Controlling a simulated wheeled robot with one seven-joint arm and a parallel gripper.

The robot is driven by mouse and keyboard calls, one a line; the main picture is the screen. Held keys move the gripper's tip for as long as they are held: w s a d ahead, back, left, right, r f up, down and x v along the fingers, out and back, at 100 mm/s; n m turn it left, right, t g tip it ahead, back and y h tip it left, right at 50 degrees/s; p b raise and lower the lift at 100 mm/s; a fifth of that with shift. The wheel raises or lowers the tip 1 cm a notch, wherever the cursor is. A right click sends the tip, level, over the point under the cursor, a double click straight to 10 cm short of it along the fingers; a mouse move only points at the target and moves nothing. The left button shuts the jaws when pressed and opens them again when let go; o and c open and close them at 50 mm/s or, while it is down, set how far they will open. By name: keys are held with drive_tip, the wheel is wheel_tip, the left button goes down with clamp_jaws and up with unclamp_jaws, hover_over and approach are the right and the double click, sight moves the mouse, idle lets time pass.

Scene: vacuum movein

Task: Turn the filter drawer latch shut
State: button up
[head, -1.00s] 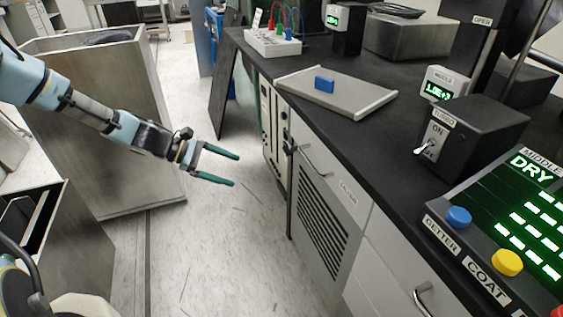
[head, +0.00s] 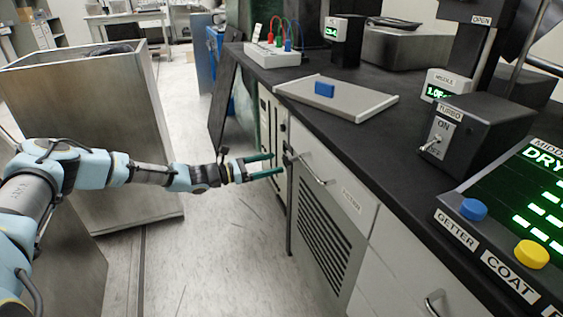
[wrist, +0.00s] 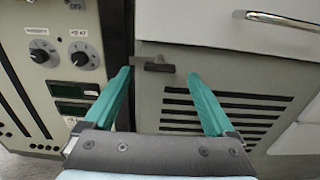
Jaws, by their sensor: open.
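The filter drawer latch (wrist: 155,66) is a small dark bar with a raised middle, lying roughly level at the top left of the slotted grey panel (wrist: 225,84). In the wrist view it sits between the tips of my gripper (wrist: 160,73), with space on both sides. In the head view my gripper (head: 277,163) is open and empty, its green fingers pointing at the cabinet front by the latch (head: 289,156). Whether a finger touches the latch cannot be told. The slotted panel (head: 325,235) shows below a drawer with a handle and a small label.
A unit with two knobs and small displays (wrist: 62,52) stands left of the panel. A drawer handle (wrist: 285,20) sticks out at upper right. The black counter (head: 400,150) overhangs above, carrying a tray (head: 360,105) and control boxes. A metal bin (head: 95,120) stands behind my arm.

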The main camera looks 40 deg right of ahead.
sight(284, 161)
drive_tip(key=shift+x, duration=2)
drive_tip(key=shift+c, duration=0.2)
drive_tip(key=c, duration=1.3)
drive_tip(key=shift+c, duration=0.2)
